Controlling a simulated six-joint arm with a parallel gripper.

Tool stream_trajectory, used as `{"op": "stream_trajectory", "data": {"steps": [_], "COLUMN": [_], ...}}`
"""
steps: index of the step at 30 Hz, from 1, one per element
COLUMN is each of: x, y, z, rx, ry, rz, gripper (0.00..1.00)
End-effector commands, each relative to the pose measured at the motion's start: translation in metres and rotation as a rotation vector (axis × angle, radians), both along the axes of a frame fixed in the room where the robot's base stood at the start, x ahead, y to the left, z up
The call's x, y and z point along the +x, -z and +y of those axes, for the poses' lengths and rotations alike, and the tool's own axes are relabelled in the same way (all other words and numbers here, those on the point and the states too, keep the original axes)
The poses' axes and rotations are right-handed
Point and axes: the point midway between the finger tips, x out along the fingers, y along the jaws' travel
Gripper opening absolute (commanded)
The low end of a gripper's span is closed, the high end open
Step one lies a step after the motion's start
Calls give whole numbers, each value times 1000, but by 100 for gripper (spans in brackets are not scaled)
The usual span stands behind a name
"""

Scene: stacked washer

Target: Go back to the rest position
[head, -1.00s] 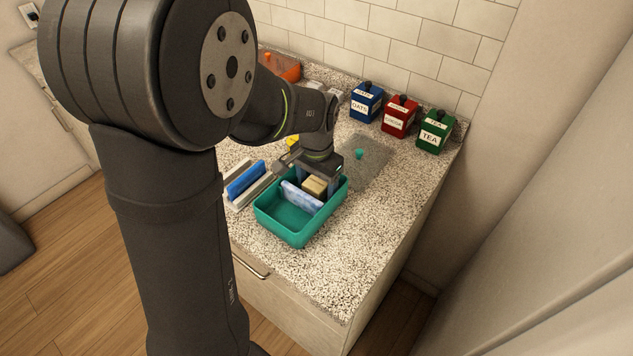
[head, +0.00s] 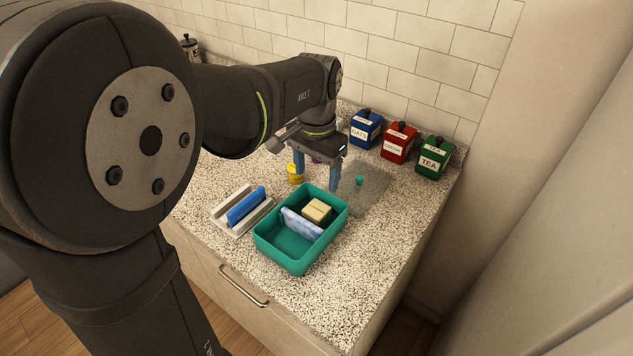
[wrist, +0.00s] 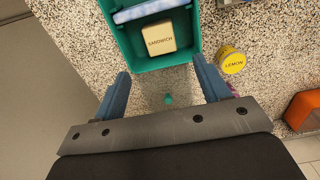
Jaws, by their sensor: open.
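My gripper (head: 317,172) is open and empty, raised above the counter just behind the teal box (head: 290,264). In the wrist view its two blue fingers (wrist: 164,88) stand wide apart with nothing between them. The teal box holds a tan block (head: 316,210) in its rear compartment, labelled SANDWICH in the wrist view (wrist: 160,38). A bluish-white divider (head: 301,223) stands across the box, and the front compartment is empty.
A yellow LEMON container (wrist: 232,62) stands beside the box. A white rack with a blue piece (head: 246,207) lies left of it. Blue (head: 366,130), red (head: 398,143) and green (head: 433,159) canisters line the wall. A small teal knob on a clear lid (head: 360,180) is near my gripper.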

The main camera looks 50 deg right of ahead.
Motion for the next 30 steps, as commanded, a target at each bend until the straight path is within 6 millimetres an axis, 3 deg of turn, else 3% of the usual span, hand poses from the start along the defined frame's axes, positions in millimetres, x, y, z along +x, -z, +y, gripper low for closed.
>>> {"op": "stream_trajectory", "data": {"steps": [14, 20, 30], "x": [0, 0, 0], "y": [5, 36, 105], "z": [0, 1, 1], "rx": [2, 5, 6], "ry": [0, 0, 0], "rz": [1, 2, 2], "gripper": [69, 69, 69]}}
